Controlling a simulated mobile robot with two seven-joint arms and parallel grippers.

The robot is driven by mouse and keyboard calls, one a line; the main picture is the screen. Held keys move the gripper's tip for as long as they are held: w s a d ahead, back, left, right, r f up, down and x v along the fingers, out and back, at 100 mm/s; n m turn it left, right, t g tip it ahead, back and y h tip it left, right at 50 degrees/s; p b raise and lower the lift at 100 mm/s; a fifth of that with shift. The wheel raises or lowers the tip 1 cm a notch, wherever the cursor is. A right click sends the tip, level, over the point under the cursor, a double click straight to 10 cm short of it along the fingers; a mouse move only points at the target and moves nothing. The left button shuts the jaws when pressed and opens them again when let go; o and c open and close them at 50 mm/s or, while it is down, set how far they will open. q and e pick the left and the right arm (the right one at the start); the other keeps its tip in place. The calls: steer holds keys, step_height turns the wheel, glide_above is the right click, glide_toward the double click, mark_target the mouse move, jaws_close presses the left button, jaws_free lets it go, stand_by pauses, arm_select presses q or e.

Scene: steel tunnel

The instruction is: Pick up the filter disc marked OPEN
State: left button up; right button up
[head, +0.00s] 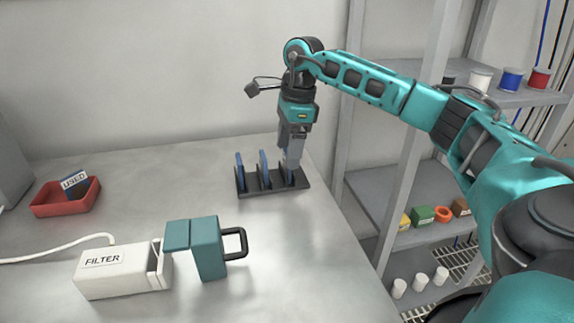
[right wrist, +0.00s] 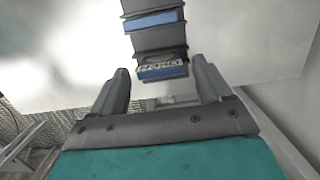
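A dark rack (head: 272,187) on the table holds upright blue filter discs, including a left one (head: 240,170) and a middle one (head: 264,168). My right gripper (head: 291,170) points down over the rack's right end, at the rightmost disc. In the right wrist view this blue disc (right wrist: 162,72) shows a pale label too blurred to read surely. It lies just ahead of the gap between the fingers of my right gripper (right wrist: 163,85), which stand wide apart on either side. I see no finger touching it. My left gripper is out of view.
A white box marked FILTER (head: 118,273) stands at the front left beside a teal part (head: 208,250) with a black handle. A red tray (head: 66,205) holds a disc marked USED (head: 75,182). Shelves (head: 420,180) with small items stand right of the table.

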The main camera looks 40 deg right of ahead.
steer(key=c, duration=0.9)
steer(key=shift+r, duration=0.2)
steer(key=shift+c, duration=0.2)
